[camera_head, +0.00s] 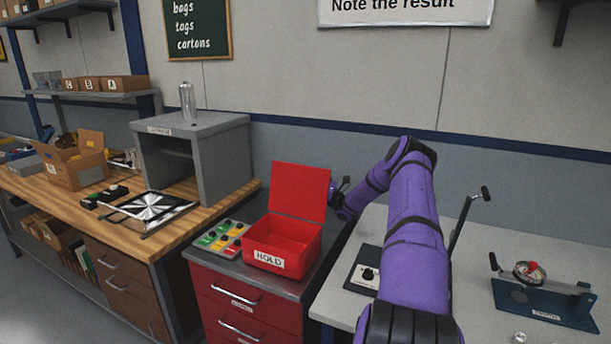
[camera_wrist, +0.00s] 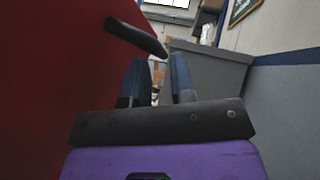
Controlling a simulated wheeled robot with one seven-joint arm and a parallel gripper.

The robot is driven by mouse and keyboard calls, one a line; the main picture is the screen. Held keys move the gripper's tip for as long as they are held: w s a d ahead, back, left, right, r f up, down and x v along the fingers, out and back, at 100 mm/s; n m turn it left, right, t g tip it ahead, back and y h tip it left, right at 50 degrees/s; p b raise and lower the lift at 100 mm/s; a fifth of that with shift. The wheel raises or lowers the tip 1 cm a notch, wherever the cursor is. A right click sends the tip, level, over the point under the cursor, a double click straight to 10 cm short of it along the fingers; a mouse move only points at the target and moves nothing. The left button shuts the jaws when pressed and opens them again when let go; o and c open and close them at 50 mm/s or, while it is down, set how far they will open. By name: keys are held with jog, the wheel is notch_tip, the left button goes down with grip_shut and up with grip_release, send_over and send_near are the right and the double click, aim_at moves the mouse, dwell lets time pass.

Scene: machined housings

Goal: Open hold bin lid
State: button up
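The red bin (camera_head: 285,240) with the HOLD label stands on the red drawer cabinet. Its lid (camera_head: 300,192) is raised about upright at the back, and the inside looks empty. My gripper (camera_head: 337,192) is at the right edge of the lid, mostly behind it in the head view. In the wrist view, the lid's red surface (camera_wrist: 50,80) fills the left side, with a black bar (camera_wrist: 137,38) by its edge. My gripper's two fingers (camera_wrist: 158,75) are apart with a gap and nothing between them. Whether a finger touches the lid cannot be told.
A panel of coloured buttons (camera_head: 217,236) lies left of the bin. A grey box-like stand (camera_head: 220,160) is behind it on the wooden bench. On the right, the white table holds a small black device (camera_head: 366,276) and a blue-based fixture (camera_head: 545,300).

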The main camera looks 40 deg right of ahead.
aim_at(300, 172)
jog(key=shift+x, duration=1.5)
grip_shut()
jog(key=shift+s+a+r+n+g+y, duration=0.25)
jog(key=shift+a+n+g+y, duration=0.15)
jog(key=shift+a+n+g, duration=0.35)
jog(key=shift+s+a+r+n+g+y, duration=0.15)
jog(key=shift+a+r+n+g+y, duration=0.2)
jog(key=shift+n+g, duration=0.4)
jog(key=shift+s+a+r+n+g+y, duration=0.2)
jog(key=shift+a+n+g+y, duration=0.3)
jog(key=shift+n, duration=0.5)
jog(key=shift+f, duration=0.1)
grip_release()
